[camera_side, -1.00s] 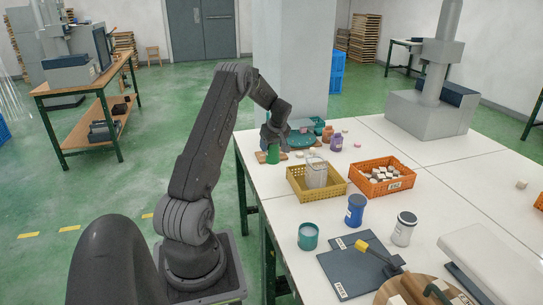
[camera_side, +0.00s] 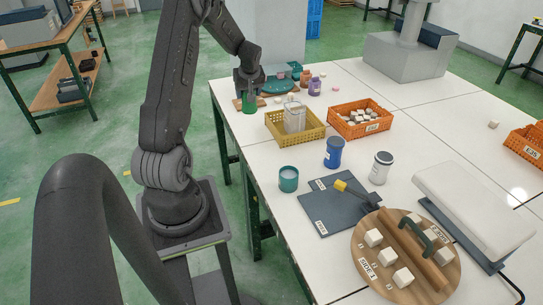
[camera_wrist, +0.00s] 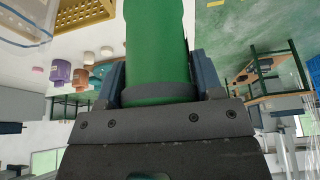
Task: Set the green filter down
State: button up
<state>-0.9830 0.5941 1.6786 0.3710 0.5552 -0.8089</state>
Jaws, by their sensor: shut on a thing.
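My gripper (camera_side: 249,90) is shut on the green filter (camera_side: 249,103), a green cylinder, at the far left corner of the table. The filter hangs upright below the jaws, over or on a small wooden board (camera_side: 238,104). I cannot tell whether its base touches the board. In the wrist view the green filter (camera_wrist: 158,45) fills the space between the dark jaws of my gripper (camera_wrist: 160,85), with a grey band around it near the jaws.
A yellow basket (camera_side: 297,135) with a clear container stands nearby, with an orange crate (camera_side: 360,124) of pale blocks beside it. A teal round piece (camera_side: 279,88) and a purple bottle (camera_side: 315,87) are right of the filter. Jars and a round board (camera_side: 372,270) are nearer.

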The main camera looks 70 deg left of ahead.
jog(key=s+d+m+t, duration=0.2)
jog(key=s+d+m, duration=0.5)
jog(key=d, duration=0.6)
jog(key=shift+n+h, duration=0.4)
jog(key=shift+n, duration=0.1)
jog(key=shift+w+d+f, duration=0.85)
jog(key=shift+w+f, duration=0.75)
jog(key=shift+f, duration=0.15)
jog(key=shift+w+d+f, duration=0.8)
jog(key=shift+w+f, duration=0.8)
jog(key=shift+f, duration=0.1)
jog(key=shift+w+d+f, duration=0.85)
jog(key=shift+w+f, duration=0.75)
jog(key=shift+f, duration=0.15)
jog(key=shift+f, duration=0.15)
jog(key=o, duration=1)
